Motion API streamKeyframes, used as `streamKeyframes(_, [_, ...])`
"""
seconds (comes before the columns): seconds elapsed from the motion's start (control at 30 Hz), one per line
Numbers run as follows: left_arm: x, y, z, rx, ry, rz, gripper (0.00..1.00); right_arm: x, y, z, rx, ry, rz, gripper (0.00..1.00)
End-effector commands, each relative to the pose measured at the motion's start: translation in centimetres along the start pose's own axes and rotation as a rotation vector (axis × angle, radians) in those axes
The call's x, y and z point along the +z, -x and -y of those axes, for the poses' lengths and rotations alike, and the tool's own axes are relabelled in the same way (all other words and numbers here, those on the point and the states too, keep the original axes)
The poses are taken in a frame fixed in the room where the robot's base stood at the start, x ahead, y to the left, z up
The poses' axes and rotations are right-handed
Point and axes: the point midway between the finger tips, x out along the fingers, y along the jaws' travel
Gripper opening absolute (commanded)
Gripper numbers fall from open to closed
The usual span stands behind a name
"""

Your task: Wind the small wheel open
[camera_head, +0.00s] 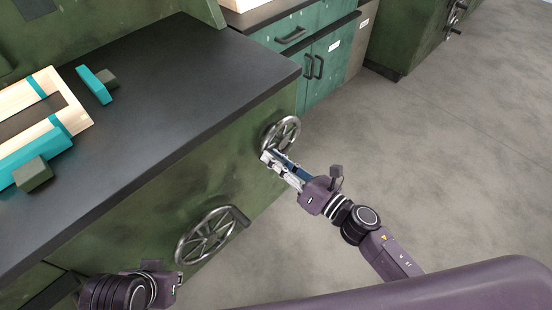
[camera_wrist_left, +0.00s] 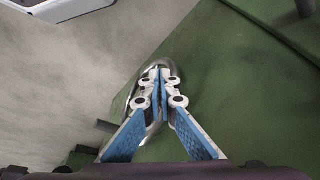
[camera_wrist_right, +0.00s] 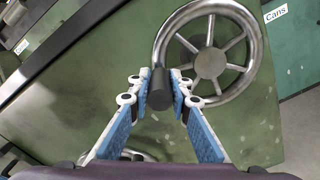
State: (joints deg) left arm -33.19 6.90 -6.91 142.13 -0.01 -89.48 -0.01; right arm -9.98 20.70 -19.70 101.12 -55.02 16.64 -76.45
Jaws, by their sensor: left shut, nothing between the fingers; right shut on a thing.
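The small wheel (camera_head: 283,134) is a grey metal spoked handwheel on the green cabinet side, below the dark worktop's right end. It also shows in the right wrist view (camera_wrist_right: 238,20). My right gripper (camera_head: 267,157) is at its lower left rim. In the right wrist view its fingers (camera_wrist_right: 161,76) are shut on the wheel's dark handle (camera_wrist_right: 160,95), at the left side of the rim. My left gripper (camera_wrist_left: 160,75) is shut and empty, in front of the larger wheel's rim (camera_wrist_left: 126,92). In the head view its fingers are mostly hidden.
The larger wheel (camera_head: 207,235) is on the same cabinet side, nearer and lower left. The dark worktop (camera_head: 175,80) bears a light wood and teal crate (camera_head: 75,118) and a loose teal piece (camera_head: 94,84). Teal drawers (camera_head: 325,60) stand beyond. Grey floor to the right is clear.

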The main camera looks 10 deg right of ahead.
Motion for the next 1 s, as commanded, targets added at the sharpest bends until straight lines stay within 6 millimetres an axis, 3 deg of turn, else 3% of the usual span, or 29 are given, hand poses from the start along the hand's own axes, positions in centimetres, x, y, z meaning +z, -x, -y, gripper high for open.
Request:
streamKeyframes(0.17, [-1.1, -0.14, -0.09, 0.001, -0.001, -0.042, 0.0, -0.42, 0.07, -0.01, 0.001, 0.01, -0.005, 0.0])
streamKeyframes(0.5, [-1.2, -0.14, -0.12, 0.002, -0.001, -0.046, 0.0, -0.43, 0.08, 0.03, 0.0, 0.012, -0.006, 0.0])
streamKeyframes(0.53, [-1.2, -0.14, -0.12, 0.002, -0.002, -0.046, 0.0, -0.43, 0.08, 0.04, 0.0, 0.012, -0.006, 0.2])
streamKeyframes(0.67, [-1.18, -0.15, -0.14, 0.003, -0.002, -0.045, 0.0, -0.33, 0.06, 0.06, -0.001, 0.012, -0.004, 0.35])
streamKeyframes(1.0, [-1.29, -0.2, -0.26, 0.005, -0.001, -0.045, 0.0, -0.17, 0.29, 0.06, -0.001, 0.012, -0.002, 0.36])
